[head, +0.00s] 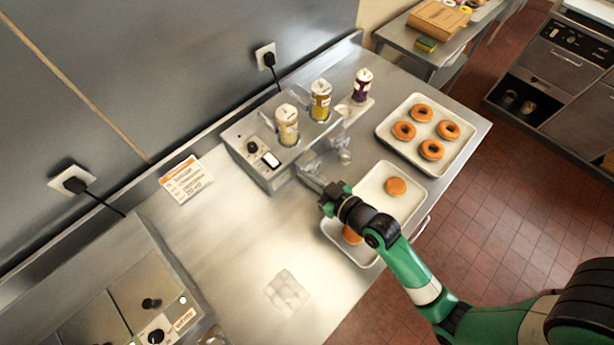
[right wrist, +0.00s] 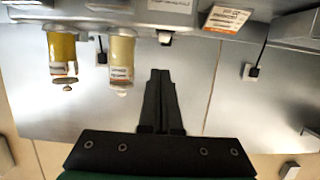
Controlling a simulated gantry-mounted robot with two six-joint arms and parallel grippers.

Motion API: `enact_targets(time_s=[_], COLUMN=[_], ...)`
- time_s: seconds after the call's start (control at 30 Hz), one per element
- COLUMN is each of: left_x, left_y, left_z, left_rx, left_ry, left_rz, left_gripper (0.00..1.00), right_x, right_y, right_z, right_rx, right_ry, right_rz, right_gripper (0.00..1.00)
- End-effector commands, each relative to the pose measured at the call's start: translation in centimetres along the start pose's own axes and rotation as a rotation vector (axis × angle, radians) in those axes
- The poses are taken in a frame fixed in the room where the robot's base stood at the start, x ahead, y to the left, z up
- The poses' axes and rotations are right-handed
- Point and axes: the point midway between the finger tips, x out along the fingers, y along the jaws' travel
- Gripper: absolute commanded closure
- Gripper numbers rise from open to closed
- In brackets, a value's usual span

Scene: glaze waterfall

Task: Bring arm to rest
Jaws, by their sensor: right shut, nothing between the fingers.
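My right arm comes in from the lower right of the head view. Its gripper (head: 312,181) is near the front of the glaze dispenser (head: 243,140), above the steel counter. In the right wrist view the fingers (right wrist: 160,100) lie together, shut and empty. The dispenser holds two bottles, one pale (head: 287,126) and one yellow (head: 321,101). They also show in the right wrist view, where the picture is upside down. My left gripper is not in view.
A tray (head: 420,198) with plain doughnuts lies partly under my right arm. Another tray (head: 384,131) holds several doughnuts. A dark purple bottle (head: 362,85) stands behind. The counter's left middle (head: 220,240) is mostly clear.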

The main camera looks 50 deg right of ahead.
Motion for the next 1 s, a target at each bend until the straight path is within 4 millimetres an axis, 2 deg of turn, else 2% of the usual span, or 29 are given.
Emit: enact_targets(time_s=[0.67,0.77,0.83,0.87,0.9,0.97,1.0], left_x=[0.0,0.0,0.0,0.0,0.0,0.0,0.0], left_y=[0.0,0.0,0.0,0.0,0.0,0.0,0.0], left_z=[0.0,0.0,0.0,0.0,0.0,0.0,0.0], left_rx=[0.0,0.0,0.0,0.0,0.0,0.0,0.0], left_ry=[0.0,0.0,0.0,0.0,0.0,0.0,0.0], left_rz=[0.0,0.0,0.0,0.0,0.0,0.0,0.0], left_gripper=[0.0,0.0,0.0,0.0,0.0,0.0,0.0], right_x=[0.0,1.1,2.0,2.4,2.6,2.5,2.1], right_y=[-0.4,-1.2,-2.1,-2.6,-3.2,-4.3,-5.1], right_z=[-0.3,-3.3,-7.4,-9.6,-12.9,-18.2,-21.8], right_rx=[-0.003,-0.016,-0.029,-0.036,-0.048,-0.065,-0.075], right_ry=[0.007,0.065,0.146,0.19,0.255,0.359,0.427], right_rz=[-0.01,-0.031,-0.051,-0.06,-0.071,-0.088,-0.099], right_gripper=[1.0,1.0,1.0,1.0,1.0,1.0,1.0])
